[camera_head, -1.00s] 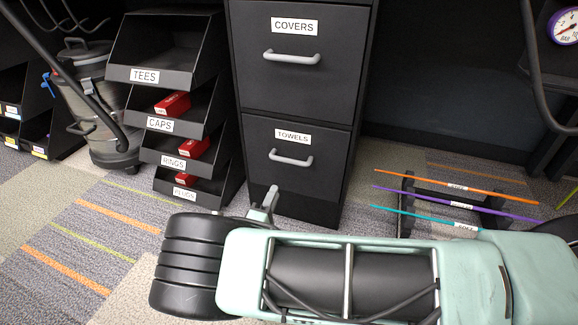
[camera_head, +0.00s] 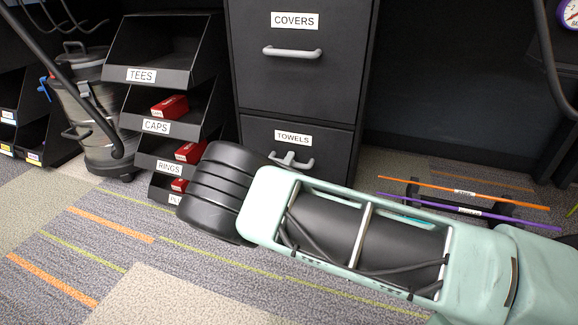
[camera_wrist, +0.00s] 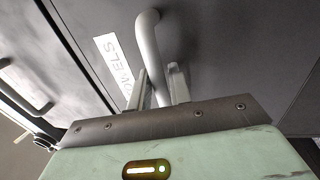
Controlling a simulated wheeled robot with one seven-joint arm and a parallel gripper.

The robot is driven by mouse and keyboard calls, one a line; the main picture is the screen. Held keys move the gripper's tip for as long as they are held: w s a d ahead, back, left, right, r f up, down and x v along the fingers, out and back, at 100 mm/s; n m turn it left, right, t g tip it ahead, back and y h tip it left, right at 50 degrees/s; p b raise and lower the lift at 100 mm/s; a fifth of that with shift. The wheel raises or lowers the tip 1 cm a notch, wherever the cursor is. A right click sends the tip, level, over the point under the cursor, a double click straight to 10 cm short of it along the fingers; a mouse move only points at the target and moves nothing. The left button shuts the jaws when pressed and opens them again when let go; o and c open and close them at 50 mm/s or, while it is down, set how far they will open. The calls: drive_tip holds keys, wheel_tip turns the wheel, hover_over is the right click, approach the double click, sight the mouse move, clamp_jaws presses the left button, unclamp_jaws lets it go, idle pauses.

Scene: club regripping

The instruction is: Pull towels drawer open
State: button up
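The towels drawer (camera_head: 262,135) is the lower drawer of a black cabinet, with a white TOWELS label. Its front looks flush with the covers drawer above, so it appears shut. My gripper (camera_head: 290,158) is at its grey bar handle (camera_head: 306,164) in the head view, partly hidden behind my arm. In the wrist view, the two fingers of my gripper (camera_wrist: 160,85) stand on either side of the handle (camera_wrist: 148,40), close to it. I cannot tell whether they press on it. The lower part of the drawer front is hidden by my arm.
The covers drawer (camera_head: 297,75) above has its own handle. A stack of black bins (camera_head: 160,75) with red boxes stands left of the cabinet. A grey canister (camera_head: 98,120) is farther left. Club shafts lie on a low rack (camera_head: 410,188) at right. The front-left carpet is clear.

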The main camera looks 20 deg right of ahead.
clamp_jaws()
drive_tip(key=r+p+v, duration=0.2)
drive_tip(key=p+v, duration=0.1)
drive_tip(key=v, duration=0.7)
drive_tip(key=r+p+v, duration=0.2)
drive_tip(key=p+v, duration=0.2)
drive_tip(key=v, duration=0.6)
drive_tip(key=r+p+v, duration=0.2)
drive_tip(key=p+v, duration=0.1)
drive_tip(key=v, duration=0.7)
drive_tip(key=shift+v, duration=0.9)
drive_tip(key=shift+a, duration=0.1)
unclamp_jaws()
